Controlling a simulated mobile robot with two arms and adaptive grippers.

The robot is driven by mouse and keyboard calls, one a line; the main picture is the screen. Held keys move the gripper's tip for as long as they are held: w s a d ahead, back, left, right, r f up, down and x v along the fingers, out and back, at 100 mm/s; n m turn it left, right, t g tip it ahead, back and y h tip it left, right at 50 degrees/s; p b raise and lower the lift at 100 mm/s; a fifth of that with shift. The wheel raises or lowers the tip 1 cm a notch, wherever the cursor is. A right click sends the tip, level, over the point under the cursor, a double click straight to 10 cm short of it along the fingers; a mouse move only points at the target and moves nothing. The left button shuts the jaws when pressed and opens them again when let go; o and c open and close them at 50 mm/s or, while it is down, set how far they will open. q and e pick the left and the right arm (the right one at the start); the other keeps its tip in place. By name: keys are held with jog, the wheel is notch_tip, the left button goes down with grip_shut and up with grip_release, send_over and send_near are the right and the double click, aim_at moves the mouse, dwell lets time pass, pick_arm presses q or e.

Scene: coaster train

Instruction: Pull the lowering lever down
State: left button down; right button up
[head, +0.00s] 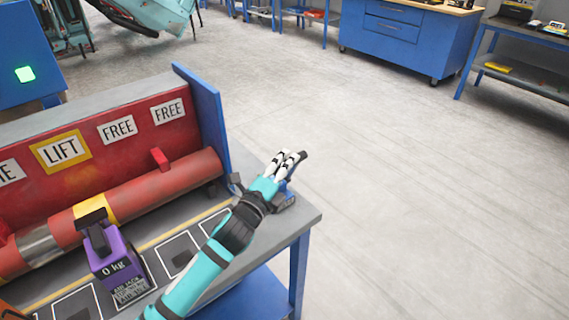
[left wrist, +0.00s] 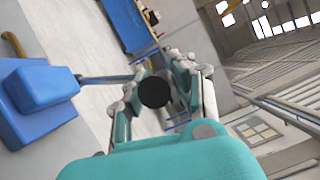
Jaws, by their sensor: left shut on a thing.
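The lowering lever stands at the right end of the workbench, with a blue base (head: 287,199) and a black handle end (head: 303,155). My left gripper (head: 287,161) is shut around the lever's upper part, and the white fingers cover much of it. In the left wrist view, the lever's round black knob (left wrist: 155,92) sits between the two fingers of my left gripper (left wrist: 160,85). A grey rod (left wrist: 105,79) runs from it to the blue base at the left. My right gripper is in neither view.
On the bench (head: 262,228), a purple weight marked 0 kg (head: 112,257) stands before a long red cylinder (head: 160,188). A red panel with LIFT and FREE signs (head: 117,129) is behind, ending at a blue upright plate (head: 205,115). Open floor (head: 420,200) lies to the right.

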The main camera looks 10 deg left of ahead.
pick_arm(q)
jog(key=c, duration=1.1)
grip_release()
jog(key=v, duration=1.2)
jog(key=shift+s+f, duration=0.1)
